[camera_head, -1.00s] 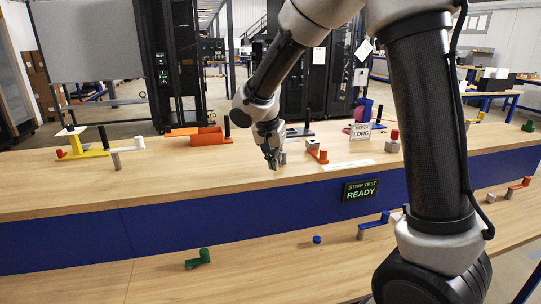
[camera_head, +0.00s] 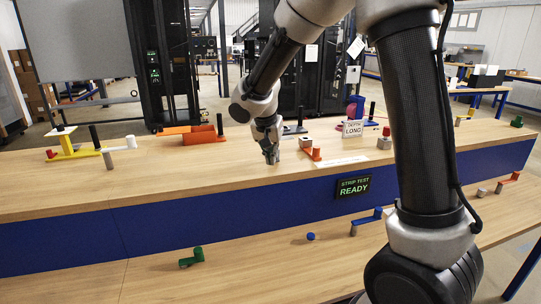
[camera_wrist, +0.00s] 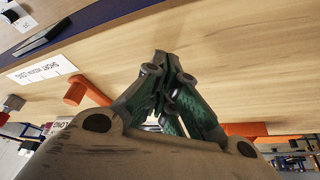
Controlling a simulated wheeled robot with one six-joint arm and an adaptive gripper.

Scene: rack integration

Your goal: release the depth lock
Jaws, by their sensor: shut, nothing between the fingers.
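A sign reading DEPTH LONG (camera_head: 352,128) stands on the upper bench. Left of it is a small orange lever (camera_head: 313,154) with a grey post (camera_head: 304,143); I cannot tell for certain which part is the depth lock. My gripper (camera_head: 271,157) points down over the bench, left of the lever and apart from it. In the wrist view, the fingers (camera_wrist: 160,62) are shut and empty. An orange lever (camera_wrist: 88,92) shows to their left, beside a white strip marked SHORT MEDIUM LONG (camera_wrist: 42,68).
A grey post with a red top (camera_head: 384,139) stands right of the sign. A STRIP TEST READY display (camera_head: 353,187) is on the blue front. The bench front near my gripper is clear.

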